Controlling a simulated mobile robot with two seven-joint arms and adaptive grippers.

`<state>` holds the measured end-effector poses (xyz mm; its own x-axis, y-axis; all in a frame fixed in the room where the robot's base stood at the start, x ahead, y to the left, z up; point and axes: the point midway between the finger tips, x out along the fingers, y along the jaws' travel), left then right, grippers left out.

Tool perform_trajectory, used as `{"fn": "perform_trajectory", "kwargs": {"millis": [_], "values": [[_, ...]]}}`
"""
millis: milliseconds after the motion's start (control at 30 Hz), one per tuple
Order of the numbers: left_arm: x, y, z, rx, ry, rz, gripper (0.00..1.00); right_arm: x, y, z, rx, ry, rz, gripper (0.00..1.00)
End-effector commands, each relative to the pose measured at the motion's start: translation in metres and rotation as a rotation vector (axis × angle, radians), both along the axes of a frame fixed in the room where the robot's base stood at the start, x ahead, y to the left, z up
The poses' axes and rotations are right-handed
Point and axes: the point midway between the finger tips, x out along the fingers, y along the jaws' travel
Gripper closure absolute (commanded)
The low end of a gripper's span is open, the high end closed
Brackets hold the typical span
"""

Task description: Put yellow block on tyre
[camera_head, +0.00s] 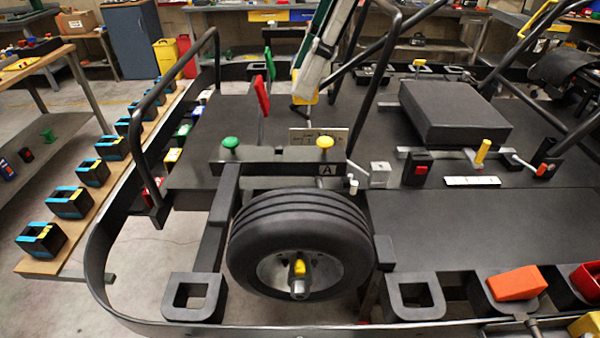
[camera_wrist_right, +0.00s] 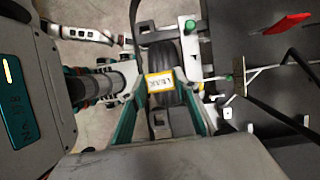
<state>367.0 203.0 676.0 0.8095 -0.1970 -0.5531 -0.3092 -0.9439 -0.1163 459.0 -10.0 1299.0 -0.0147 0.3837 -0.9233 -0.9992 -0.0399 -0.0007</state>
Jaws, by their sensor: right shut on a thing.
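The black tyre (camera_head: 297,215) stands upright in the kart frame, with a metal hub and a small yellow part at its centre. In the right wrist view its tread (camera_wrist_right: 163,52) shows behind the block. My right gripper (camera_head: 305,98), white and dark green, comes down from the top of the head view. It is shut on the yellow block (camera_head: 301,97), which bears a printed white label in the right wrist view (camera_wrist_right: 160,82). In the head view the block is above the tyre in the picture; I cannot tell its height. My left gripper is not in view.
A green knob (camera_head: 231,142) and a yellow knob (camera_head: 325,142) sit on the bar behind the tyre. A red lever (camera_head: 262,95) rises nearby. Black square holders (camera_head: 195,297) flank the tyre. An orange wedge (camera_head: 516,283) lies at right. Bare deck (camera_head: 480,220) lies right of the tyre.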

Motion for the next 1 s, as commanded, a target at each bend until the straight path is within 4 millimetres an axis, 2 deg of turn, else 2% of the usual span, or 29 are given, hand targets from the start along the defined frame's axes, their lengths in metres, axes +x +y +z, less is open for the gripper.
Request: {"fn": "perform_trajectory", "kwargs": {"millis": [67,167,400,700,800,1000], "values": [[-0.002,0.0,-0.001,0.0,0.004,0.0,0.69,-0.003,0.003,0.006,-0.001,0.0,-0.026,0.84],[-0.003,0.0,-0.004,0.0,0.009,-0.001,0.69,-0.004,0.004,-0.002,-0.002,0.003,-0.041,0.84],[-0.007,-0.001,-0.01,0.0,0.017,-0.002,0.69,-0.005,0.004,-0.058,-0.002,0.007,-0.038,0.84],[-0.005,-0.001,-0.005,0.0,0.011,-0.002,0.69,-0.005,0.004,-0.126,-0.001,0.006,-0.04,0.84],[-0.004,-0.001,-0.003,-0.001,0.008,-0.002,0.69,-0.005,0.004,-0.14,-0.001,0.004,-0.041,0.84],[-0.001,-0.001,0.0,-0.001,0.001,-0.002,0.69,-0.005,0.004,-0.152,-0.001,0.003,-0.04,0.84]]}}
